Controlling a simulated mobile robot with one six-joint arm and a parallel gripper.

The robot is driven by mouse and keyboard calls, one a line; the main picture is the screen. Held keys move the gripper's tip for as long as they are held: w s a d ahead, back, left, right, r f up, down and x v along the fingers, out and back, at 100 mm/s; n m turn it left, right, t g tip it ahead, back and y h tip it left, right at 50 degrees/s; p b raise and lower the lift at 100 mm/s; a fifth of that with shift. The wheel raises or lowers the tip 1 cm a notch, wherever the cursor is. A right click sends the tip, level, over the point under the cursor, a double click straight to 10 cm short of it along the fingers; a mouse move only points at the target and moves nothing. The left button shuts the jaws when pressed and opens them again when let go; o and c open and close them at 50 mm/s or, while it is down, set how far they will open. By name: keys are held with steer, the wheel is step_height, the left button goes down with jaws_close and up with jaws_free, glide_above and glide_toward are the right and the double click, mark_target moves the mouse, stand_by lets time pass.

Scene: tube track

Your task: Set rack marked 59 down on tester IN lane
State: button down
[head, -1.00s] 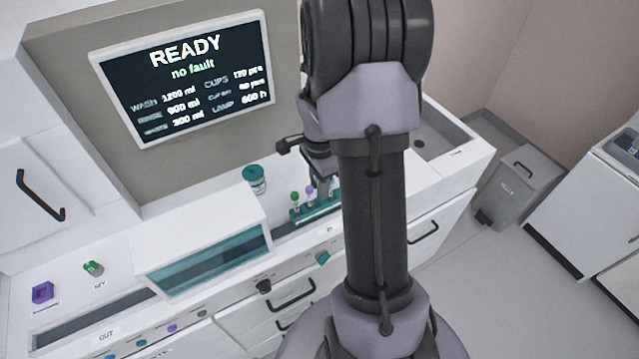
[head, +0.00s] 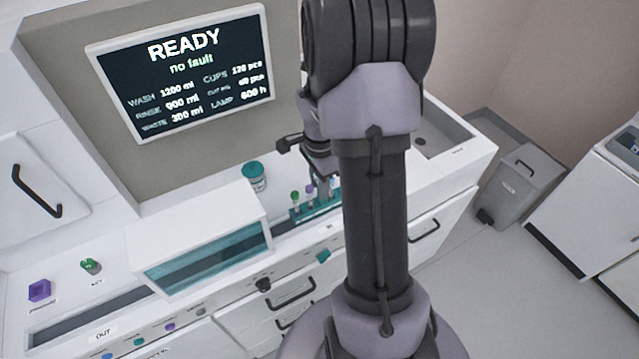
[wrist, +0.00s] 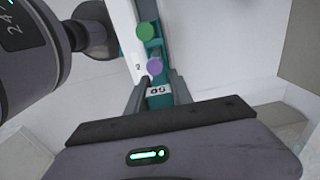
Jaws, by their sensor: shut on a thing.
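The teal rack (head: 304,214) is at the IN lane (head: 285,229), the dark slot right of the tester's windowed cover. It carries tubes with green and purple caps. In the wrist view the rack (wrist: 160,101) has a white label that appears to read 59, with a green cap (wrist: 145,31) and a purple cap (wrist: 154,66) beyond it. My gripper (wrist: 158,88) is shut on the rack's near end, a finger on each side. In the head view my arm hides part of the gripper and rack. I cannot tell whether the rack's underside touches the lane.
The tester cover (head: 200,235) stands close left of the rack. A teal-lidded jar (head: 254,177) stands behind it. A grey bin (head: 520,185) stands on the floor at right.

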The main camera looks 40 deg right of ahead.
steer(key=shift+f+b, duration=0.4)
steer(key=shift+b, duration=0.05)
steer(key=c, duration=1.1)
jaws_free()
steer(key=shift+o, duration=0.2)
step_height(320, 180, up, 18)
steer(key=p, duration=0.4)
steer(key=shift+f+p, duration=0.25)
steer(key=shift+p, duration=0.05)
steer(key=shift+a, duration=0.1)
